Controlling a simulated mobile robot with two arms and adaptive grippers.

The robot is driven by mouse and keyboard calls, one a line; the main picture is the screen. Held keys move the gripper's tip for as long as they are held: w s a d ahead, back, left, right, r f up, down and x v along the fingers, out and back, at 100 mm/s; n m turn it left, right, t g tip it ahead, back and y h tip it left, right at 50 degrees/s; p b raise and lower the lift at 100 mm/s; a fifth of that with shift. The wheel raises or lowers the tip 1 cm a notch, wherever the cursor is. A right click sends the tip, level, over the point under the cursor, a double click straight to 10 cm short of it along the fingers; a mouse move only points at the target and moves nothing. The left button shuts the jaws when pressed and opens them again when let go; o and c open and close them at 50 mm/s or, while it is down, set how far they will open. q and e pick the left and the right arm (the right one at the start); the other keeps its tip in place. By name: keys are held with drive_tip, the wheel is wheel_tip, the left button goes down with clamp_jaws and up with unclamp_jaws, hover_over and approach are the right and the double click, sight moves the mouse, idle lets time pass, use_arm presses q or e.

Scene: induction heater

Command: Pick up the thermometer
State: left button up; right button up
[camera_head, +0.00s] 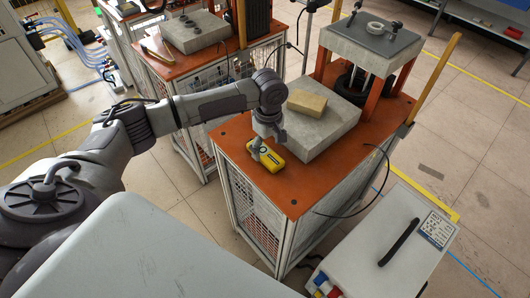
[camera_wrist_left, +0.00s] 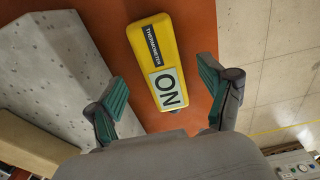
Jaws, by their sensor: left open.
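The thermometer is a yellow block with a dark label reading THERMOMETER and a pale panel reading ON. It lies on the orange tabletop near its left edge in the head view (camera_head: 272,160). In the left wrist view the thermometer (camera_wrist_left: 151,47) lies ahead of the fingers, slightly tilted. My left gripper (camera_head: 259,150) is just above and beside it, partly covering it. In the wrist view my left gripper (camera_wrist_left: 165,105) is open, with green-padded fingers on either side of the thermometer's near end and nothing between the pads. My right gripper is not in view.
A grey concrete slab (camera_head: 317,131) stands right beside the thermometer, with a tan block (camera_head: 307,102) on top. The orange table (camera_head: 290,198) is bare in front, with a black cable at its right. A grey-white case (camera_head: 395,245) stands at the lower right.

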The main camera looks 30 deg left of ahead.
sight(264, 154)
use_arm(q)
drive_tip(key=shift+f, duration=1.45)
drive_tip(key=c, duration=1.3)
drive_tip(key=shift+r, duration=0.1)
drive_tip(key=shift+c, duration=0.2)
